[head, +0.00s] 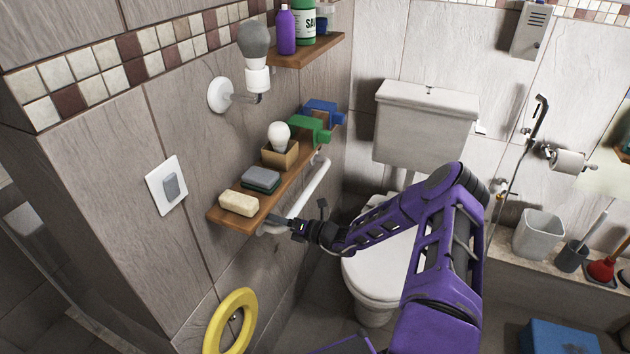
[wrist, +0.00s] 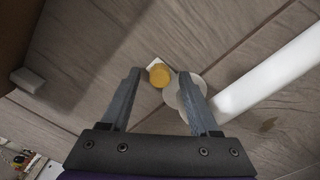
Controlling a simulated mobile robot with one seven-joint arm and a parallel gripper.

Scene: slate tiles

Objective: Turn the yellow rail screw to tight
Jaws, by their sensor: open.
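The yellow rail screw (wrist: 159,74) shows in the wrist view as a small round yellow head on the tiled wall. It sits beside the round white flange (wrist: 187,96) of the white rail (wrist: 272,80), with a small pale piece behind it. My gripper (wrist: 160,76) is open, and in this view the screw appears between its fingertips. I cannot tell whether a finger touches it. In the head view my gripper (head: 279,222) is by the near end of the rail (head: 312,188), just under the wooden shelf; the screw is hidden there.
The wooden shelf (head: 228,215) above holds a soap bar (head: 239,203), sponges (head: 261,180), a bulb in a box (head: 279,153) and green and blue items. A yellow ring (head: 230,322) is on the wall below. The toilet (head: 375,275) stands to the right.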

